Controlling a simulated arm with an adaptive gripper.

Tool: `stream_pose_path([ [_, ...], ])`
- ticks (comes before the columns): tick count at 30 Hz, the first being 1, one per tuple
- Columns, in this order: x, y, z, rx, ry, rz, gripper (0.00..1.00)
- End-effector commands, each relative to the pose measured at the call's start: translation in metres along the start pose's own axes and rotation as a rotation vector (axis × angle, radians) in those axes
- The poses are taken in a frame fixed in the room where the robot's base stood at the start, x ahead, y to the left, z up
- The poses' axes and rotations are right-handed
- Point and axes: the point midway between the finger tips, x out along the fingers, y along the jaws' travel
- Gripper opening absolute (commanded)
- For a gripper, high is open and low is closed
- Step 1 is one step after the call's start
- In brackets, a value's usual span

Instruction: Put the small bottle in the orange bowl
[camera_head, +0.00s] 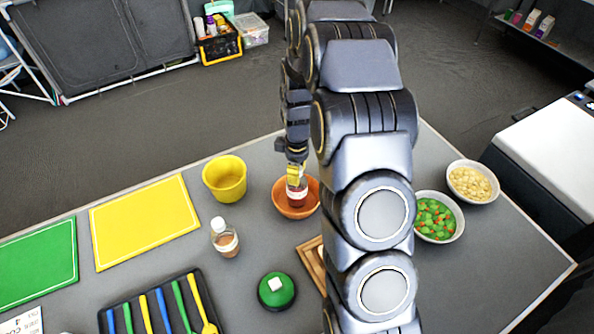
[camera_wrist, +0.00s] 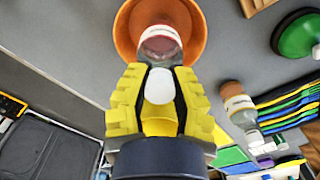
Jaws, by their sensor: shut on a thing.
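The orange bowl (camera_head: 283,209) stands on the grey table, right of the yellow cup; it also shows at the top of the wrist view (camera_wrist: 128,30). My gripper (camera_head: 296,174), with yellow fingers, points down over the bowl. It is shut on a small bottle (camera_head: 297,194) with dark red contents. In the wrist view my gripper (camera_wrist: 160,95) has the bottle's white cap between its fingers, and the bottle's body (camera_wrist: 160,44) lies against the bowl's inside in the picture. Whether the bottle touches the bowl's bottom I cannot tell.
A second bottle (camera_head: 225,240) with a white cap and brown contents stands left of the bowl. The yellow cup (camera_head: 224,182), a green round object (camera_head: 276,291), a utensil tray (camera_head: 122,321) and two food bowls (camera_head: 436,234) (camera_head: 473,198) stand around. My arm hides part of the table.

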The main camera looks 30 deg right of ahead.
Motion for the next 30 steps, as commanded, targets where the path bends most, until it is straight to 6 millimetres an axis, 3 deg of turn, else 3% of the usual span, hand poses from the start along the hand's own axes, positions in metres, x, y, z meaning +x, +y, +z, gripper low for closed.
stream_pose_path([
  [4,0.004,0.0,0.0,0.0,-0.001,0.0,0.0],
  [5,0.003,0.0,0.0,0.0,-0.001,0.0,0.28],
  [6,0.003,0.0,0.0,0.0,0.0,0.0,0.43],
  [16,0.002,0.0,0.0,0.0,0.0,0.001,0.43],
  [20,-0.006,0.001,-0.001,0.0,0.002,0.003,0.43],
  [30,-0.076,0.002,-0.001,0.0,0.005,0.009,0.43],
])
